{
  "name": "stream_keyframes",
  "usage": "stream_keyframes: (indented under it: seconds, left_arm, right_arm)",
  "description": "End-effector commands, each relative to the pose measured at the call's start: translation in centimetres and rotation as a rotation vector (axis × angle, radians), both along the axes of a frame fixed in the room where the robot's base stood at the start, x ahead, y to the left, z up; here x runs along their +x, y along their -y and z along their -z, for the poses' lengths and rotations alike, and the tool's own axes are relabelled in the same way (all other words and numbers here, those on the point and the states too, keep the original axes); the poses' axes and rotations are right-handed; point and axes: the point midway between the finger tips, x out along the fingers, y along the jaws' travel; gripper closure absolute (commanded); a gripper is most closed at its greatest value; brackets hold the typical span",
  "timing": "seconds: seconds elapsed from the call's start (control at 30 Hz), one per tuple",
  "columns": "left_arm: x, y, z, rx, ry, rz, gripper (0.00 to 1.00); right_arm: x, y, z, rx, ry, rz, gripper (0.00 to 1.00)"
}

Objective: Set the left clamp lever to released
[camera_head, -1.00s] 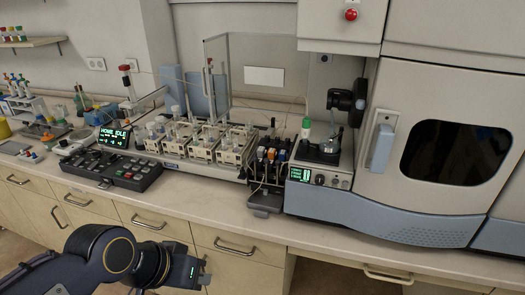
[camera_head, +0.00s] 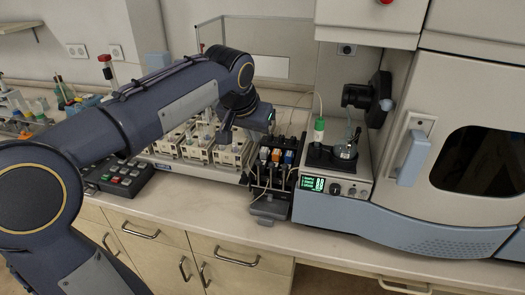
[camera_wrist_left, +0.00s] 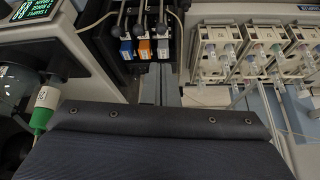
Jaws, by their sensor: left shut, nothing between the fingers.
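The pump block (camera_head: 272,178) stands left of the small instrument with the green display. It carries three clamps with grey, orange and blue blocks. The left clamp (camera_head: 264,154) is the grey one; its lever is small and dark there. In the left wrist view the order is reversed, and the left clamp lever (camera_wrist_left: 162,24) is the rightmost of three dark levers with round knobs, lined up alike. My left gripper (camera_head: 268,121) is shut and empty, just above and behind the clamps, apart from the levers as far as I can tell. My right gripper is out of view.
Racks with vials (camera_head: 195,150) stand left of the pump block, partly behind my left arm. The small instrument (camera_head: 336,180) with a green-capped tube (camera_head: 319,128) is close on the right. The counter's front strip (camera_head: 225,215) is clear.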

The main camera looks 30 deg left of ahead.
Motion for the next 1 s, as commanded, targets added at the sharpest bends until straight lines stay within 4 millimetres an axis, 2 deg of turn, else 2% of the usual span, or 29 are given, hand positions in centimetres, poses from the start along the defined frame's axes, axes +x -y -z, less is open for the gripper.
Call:
stream_keyframes:
  seconds: [0.23, 0.5, 0.7, 1.0]
  left_arm:
    - [0.6, -0.1, 1.3, 0.000, -0.003, 0.000, 1.00]
    - [2.9, -0.4, 5.7, 0.000, -0.006, 0.000, 1.00]
    - [4.1, -0.5, 8.0, 0.000, -0.003, 0.000, 1.00]
    - [4.6, -0.6, 8.9, -0.001, 0.000, 0.000, 1.00]
  right_arm:
    - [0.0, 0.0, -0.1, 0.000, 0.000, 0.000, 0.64]
    - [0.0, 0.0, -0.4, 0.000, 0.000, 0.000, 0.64]
    - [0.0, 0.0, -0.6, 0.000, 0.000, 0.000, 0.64]
    - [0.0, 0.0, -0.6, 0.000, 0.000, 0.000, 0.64]
